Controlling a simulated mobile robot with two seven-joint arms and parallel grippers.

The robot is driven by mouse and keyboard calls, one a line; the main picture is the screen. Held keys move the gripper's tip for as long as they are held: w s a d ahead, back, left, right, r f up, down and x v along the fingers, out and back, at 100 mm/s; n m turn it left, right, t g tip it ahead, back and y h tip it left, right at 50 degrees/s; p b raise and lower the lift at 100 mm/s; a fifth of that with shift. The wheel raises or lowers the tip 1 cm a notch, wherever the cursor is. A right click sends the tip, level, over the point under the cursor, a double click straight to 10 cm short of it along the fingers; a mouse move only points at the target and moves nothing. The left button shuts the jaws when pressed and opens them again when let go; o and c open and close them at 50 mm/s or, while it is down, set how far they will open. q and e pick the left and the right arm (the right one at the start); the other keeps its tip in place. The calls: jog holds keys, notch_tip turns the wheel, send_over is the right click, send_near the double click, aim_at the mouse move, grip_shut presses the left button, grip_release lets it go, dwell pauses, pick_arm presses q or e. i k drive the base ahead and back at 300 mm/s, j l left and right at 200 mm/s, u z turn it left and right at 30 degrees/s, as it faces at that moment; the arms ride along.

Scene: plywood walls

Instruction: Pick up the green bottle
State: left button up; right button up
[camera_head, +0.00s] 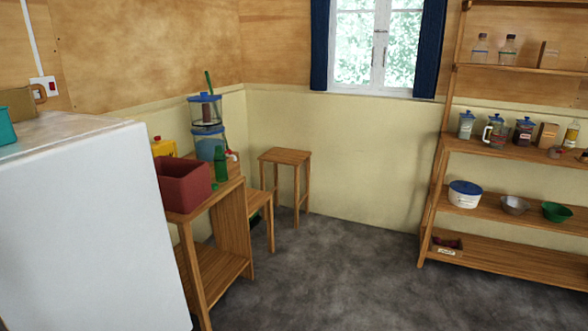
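A green bottle (221,165) stands upright on a wooden side table (232,190) left of centre. It is behind and to the right of a dark red square bin (184,184). It stands in front of a blue-and-clear water dispenser (208,143), partly covering it. A small green item (214,186) lies near the bottle's foot; it is too small to identify. Neither of my grippers shows in the head view.
A white fridge (90,220) fills the left foreground. A yellow container (163,147) stands behind the bin. Wooden stools (285,156) stand in the corner beyond the table. Wooden shelves (500,256) with jars and bowls line the right. The dark floor (340,275) between is clear.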

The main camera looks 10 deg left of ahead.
aim_at(219, 159)
jog(key=i+l+u, duration=0.3)
jog(key=i+u, duration=0.15)
jog(key=i+l+u, duration=0.5)
jog(key=i+u, duration=0.1)
jog(key=u, duration=0.3)
jog(key=i+l+u, duration=0.2)
jog(key=u, duration=0.15)
jog(key=i+l+u, duration=0.5)
jog(key=l, duration=0.25)
jog(key=i+l+u, duration=0.1)
jog(key=i+l, duration=0.2)
